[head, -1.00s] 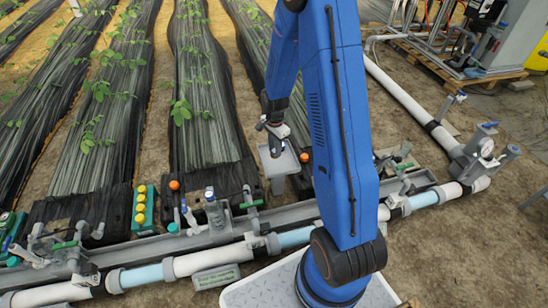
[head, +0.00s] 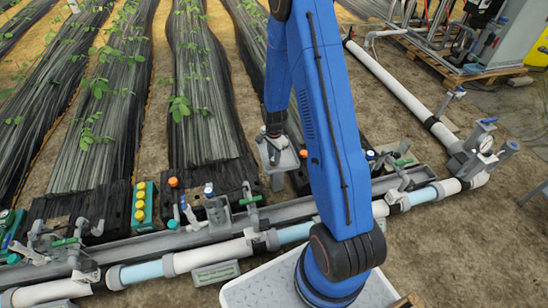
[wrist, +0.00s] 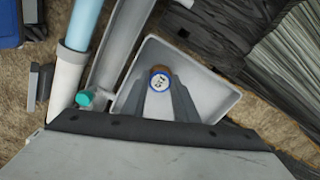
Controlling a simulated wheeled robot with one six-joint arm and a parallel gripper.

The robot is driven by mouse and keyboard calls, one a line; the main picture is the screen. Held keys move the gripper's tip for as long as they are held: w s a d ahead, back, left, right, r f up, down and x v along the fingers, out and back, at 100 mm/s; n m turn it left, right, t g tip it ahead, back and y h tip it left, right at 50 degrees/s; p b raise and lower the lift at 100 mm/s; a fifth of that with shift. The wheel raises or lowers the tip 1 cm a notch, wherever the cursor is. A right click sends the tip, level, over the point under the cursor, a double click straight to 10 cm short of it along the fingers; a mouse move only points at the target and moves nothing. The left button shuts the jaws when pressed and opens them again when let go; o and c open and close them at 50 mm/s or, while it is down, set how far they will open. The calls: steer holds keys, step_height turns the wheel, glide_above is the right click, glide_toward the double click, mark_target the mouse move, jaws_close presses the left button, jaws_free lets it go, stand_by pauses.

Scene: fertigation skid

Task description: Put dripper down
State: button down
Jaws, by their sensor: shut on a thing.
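The dripper (wrist: 159,79) shows in the wrist view as a small round piece with a blue ring, a pale marked face and a brown part behind it. My gripper (wrist: 159,92) is shut on it, with a grey finger on either side. The dripper appears over a shallow light grey tray (wrist: 213,92); whether it touches the tray floor cannot be told. In the head view, my gripper (head: 273,154) is at the same tray (head: 287,162), beyond the grey channel and pipe. The dripper cannot be made out there.
A white and blue pipe (head: 215,257) and grey channel (head: 160,245) with upright valves run across the front. An orange knob (head: 303,154) stands just right of the tray. A green block with yellow caps (head: 141,204) is at left. Black-covered plant rows (head: 200,110) lie behind.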

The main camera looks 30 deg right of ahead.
steer(key=shift+f, duration=0.15)
steer(key=c, duration=1.4)
jaws_free()
steer(key=s+a+r+n+t, duration=0.1)
steer(key=s+r+n, duration=0.1)
steer(key=r, duration=1)
steer(key=s+a+r+n, duration=0.2)
steer(key=r, duration=1.1)
steer(key=s+a+r+n+t, duration=0.1)
steer(key=s+r+n, duration=0.3)
steer(key=s, duration=0.5)
steer(key=s+a+r+n+t, duration=0.1)
steer(key=s+r+n, duration=0.3)
steer(key=s+r, duration=0.4)
steer(key=s+a+r+n+t, duration=0.1)
steer(key=s+a+r+n, duration=0.2)
steer(key=s+r, duration=0.4)
steer(key=s, duration=0.3)
steer(key=shift+s+a+n+t, duration=0.25)
steer(key=shift+s+n+t, duration=0.1)
steer(key=shift+n+t, duration=0.05)
